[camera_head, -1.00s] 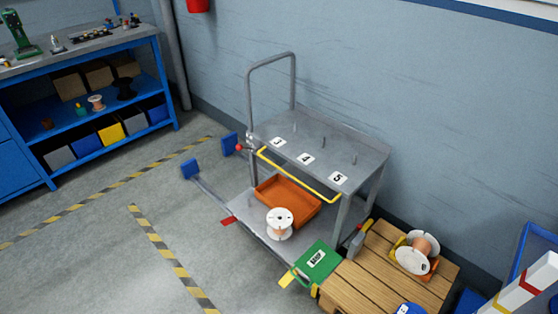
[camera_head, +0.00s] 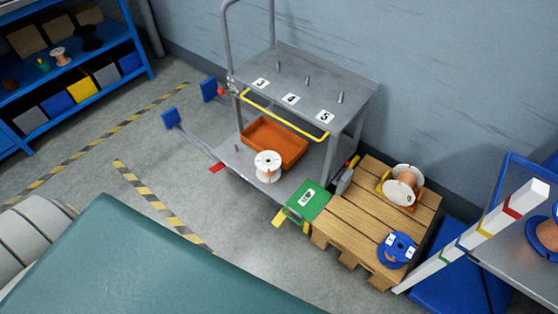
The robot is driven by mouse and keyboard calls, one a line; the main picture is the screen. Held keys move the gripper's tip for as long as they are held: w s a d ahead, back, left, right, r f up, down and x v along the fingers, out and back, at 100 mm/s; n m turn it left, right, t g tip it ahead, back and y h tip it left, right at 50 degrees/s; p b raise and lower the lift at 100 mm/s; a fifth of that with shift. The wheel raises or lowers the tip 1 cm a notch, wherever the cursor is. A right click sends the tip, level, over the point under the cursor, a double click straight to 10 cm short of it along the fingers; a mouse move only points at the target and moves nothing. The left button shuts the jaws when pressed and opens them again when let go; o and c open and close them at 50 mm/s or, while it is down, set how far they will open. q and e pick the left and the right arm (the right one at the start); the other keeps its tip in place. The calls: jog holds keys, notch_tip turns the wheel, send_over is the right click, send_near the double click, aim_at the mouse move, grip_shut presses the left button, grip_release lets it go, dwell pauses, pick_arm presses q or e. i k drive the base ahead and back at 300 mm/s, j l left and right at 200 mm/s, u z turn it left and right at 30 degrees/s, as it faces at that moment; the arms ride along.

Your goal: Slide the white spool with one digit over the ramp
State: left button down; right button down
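A white-flanged spool with copper-coloured winding (camera_head: 403,186) rests at the back of the wooden pallet (camera_head: 350,218). One small mark shows on its near flange, too small to read surely. A blue spool (camera_head: 397,249) with two white labels lies near the pallet's front right. Another white spool (camera_head: 267,165) stands on the cart's lower shelf, in front of an orange tray (camera_head: 273,138). A green ramp plate (camera_head: 308,200) with a white label lies between the cart shelf and the pallet. Neither gripper is in view.
The grey cart (camera_head: 310,85) has pegs labelled 3, 4 and 5 and a yellow bar. A striped post (camera_head: 480,232) and a blue-framed table (camera_head: 515,200) stand at right. A large teal surface (camera_head: 130,260) covers the lower left. Open floor lies left of the cart.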

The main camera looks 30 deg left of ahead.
aim_at(269, 167)
jog(key=j+z, duration=0.3)
jog(key=j, duration=0.25)
jog(key=k+j+z, duration=0.1)
jog(key=j+z, duration=0.15)
jog(key=j, duration=0.35)
jog(key=k+j+z, duration=0.15)
jog(key=j+z, duration=0.15)
jog(key=j, duration=0.25)
